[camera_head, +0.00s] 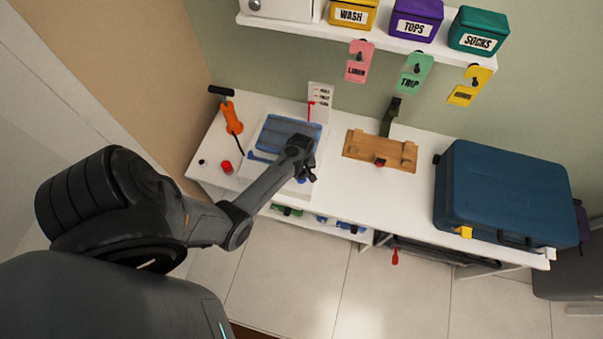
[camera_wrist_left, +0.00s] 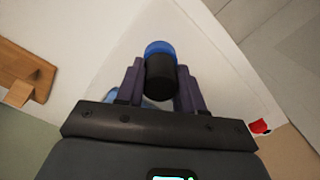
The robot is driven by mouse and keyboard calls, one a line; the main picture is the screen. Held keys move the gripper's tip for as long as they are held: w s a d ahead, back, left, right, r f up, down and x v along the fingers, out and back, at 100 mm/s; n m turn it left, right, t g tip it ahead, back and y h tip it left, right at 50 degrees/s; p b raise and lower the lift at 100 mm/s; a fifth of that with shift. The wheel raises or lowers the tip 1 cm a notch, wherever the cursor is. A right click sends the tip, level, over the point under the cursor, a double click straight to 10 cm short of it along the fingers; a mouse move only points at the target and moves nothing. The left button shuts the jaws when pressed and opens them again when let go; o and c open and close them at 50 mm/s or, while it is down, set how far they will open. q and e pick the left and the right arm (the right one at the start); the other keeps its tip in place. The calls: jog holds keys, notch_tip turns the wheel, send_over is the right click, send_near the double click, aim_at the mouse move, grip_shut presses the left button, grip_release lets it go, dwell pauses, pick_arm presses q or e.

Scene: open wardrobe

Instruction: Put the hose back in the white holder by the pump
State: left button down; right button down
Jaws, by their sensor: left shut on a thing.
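The orange pump (camera_head: 232,118) with a black handle stands at the table's back left. A short dark piece of hose (camera_head: 239,147) shows below it, and its far end is hard to follow. My right gripper is out of view.
A red cap (camera_head: 227,167) sits left of the bag. A white sign (camera_head: 320,100) stands behind it. A wooden block (camera_head: 380,149) and a big blue suitcase (camera_head: 505,192) are to the right. A shelf with labelled boxes (camera_head: 415,20) hangs above.

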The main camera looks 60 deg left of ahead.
pick_arm(q)
jog(key=c, duration=1.4)
grip_release()
grip_shut()
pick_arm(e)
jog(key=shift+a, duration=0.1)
